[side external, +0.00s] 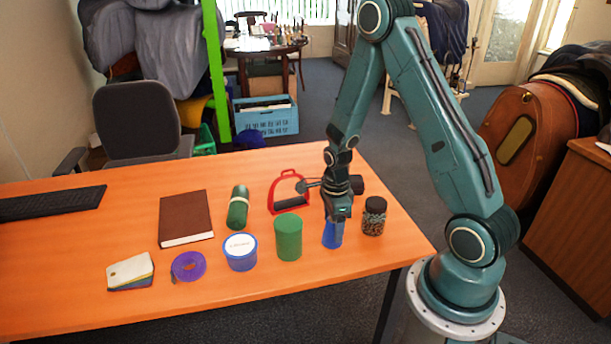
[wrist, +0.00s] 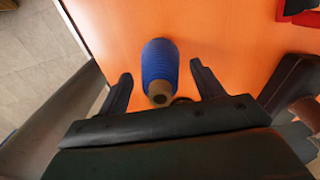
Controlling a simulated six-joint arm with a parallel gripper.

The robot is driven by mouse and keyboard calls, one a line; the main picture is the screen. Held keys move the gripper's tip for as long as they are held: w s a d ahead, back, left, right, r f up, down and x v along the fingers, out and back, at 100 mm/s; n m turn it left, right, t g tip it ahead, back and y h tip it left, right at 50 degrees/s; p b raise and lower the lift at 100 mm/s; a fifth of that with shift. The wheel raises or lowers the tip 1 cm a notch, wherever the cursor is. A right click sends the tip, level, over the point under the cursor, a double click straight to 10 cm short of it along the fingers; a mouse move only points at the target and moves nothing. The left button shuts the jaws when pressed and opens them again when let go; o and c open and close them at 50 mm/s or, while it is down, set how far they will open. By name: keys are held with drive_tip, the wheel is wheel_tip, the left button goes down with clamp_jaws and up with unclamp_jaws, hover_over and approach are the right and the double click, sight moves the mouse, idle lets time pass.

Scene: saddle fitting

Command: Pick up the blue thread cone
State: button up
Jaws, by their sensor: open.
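The blue thread cone (side external: 332,235) stands on the orange table, right of the green cylinder, and my gripper is directly above it in the side view. In the wrist view the blue thread cone (wrist: 161,66) shows its ribbed blue winding and a brownish tip, and lies between the two fingers. My gripper (wrist: 160,84) is open, with one dark finger on each side of the cone and a visible gap to both. In the side view my gripper (side external: 338,212) hides the cone's top.
A green cylinder (side external: 288,238) stands close left of the cone, and a dark-lidded jar (side external: 373,216) close right. A red stirrup (side external: 288,192) is behind. A blue-and-white tub (side external: 240,252), purple tape roll (side external: 188,266), brown book (side external: 185,217) and dark green roll (side external: 238,208) are farther left.

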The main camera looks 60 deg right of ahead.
idle(0.5)
drive_tip(key=c, duration=1.1)
drive_tip(key=shift+r, duration=0.1)
wheel_tip(320, 180, up, 20)
drive_tip(key=shift+f, duration=0.1)
idle(0.7)
